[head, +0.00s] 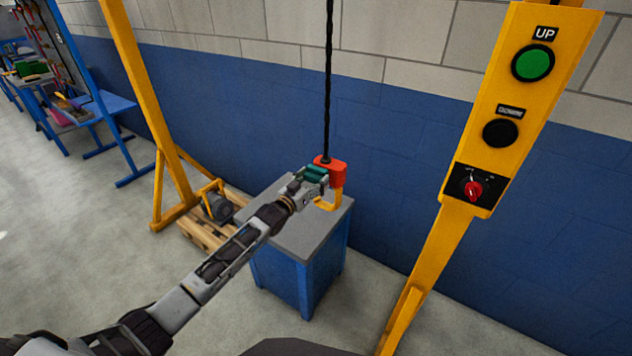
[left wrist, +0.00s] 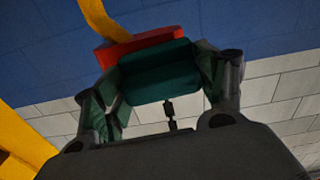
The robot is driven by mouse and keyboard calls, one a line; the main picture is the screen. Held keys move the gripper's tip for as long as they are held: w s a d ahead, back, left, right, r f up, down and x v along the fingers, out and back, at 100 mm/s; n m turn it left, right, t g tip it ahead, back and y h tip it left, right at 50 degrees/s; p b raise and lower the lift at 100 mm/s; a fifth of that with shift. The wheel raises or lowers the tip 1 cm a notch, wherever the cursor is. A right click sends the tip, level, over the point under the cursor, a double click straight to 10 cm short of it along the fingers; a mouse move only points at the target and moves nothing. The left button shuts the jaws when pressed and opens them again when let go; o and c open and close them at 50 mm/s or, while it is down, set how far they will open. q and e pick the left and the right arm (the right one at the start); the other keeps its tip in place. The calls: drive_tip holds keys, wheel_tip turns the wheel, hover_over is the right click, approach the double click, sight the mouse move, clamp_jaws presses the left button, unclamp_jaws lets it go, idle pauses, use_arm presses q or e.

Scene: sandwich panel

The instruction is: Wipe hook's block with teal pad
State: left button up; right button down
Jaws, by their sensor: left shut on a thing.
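The hook's block is red (head: 336,172) and hangs on a black chain (head: 328,75), with a yellow hook (head: 328,203) below it, over the grey-topped blue cabinet. My left gripper (head: 317,175) is shut on the teal pad (head: 315,172), at the left side of the block. In the left wrist view the teal pad (left wrist: 160,72) sits between the two fingers, and the red block (left wrist: 150,45) shows right behind it. The pad seems to be against the block, but I cannot tell for sure whether they touch. My right gripper is not in view.
A blue cabinet (head: 305,265) with a grey top stands under the hook. A yellow post (head: 425,270) with a button panel (head: 510,120) stands at right. A yellow frame leg (head: 135,90) and a motor (head: 218,205) on a wooden pallet (head: 205,238) are at left.

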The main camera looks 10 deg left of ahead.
sight(306, 179)
use_arm(q)
drive_tip(key=shift+w+a, duration=0.3)
drive_tip(key=shift+a, duration=0.6)
drive_tip(key=shift+s, duration=0.15)
drive_tip(key=shift+p+v, duration=2.2)
drive_tip(key=shift+v, duration=0.7)
drive_tip(key=shift+s, duration=0.15)
drive_tip(key=p+v, duration=0.2)
drive_tip(key=shift+s+a, duration=0.15)
drive_tip(key=shift+s, duration=0.15)
drive_tip(key=shift+w, duration=0.2)
drive_tip(key=shift+a+b+x, duration=0.15)
drive_tip(key=shift+b+x, duration=0.7)
drive_tip(key=shift+x, duration=0.85)
drive_tip(key=shift+a+b+x, duration=0.1)
drive_tip(key=shift+b+x, duration=0.7)
drive_tip(key=shift+x, duration=0.85)
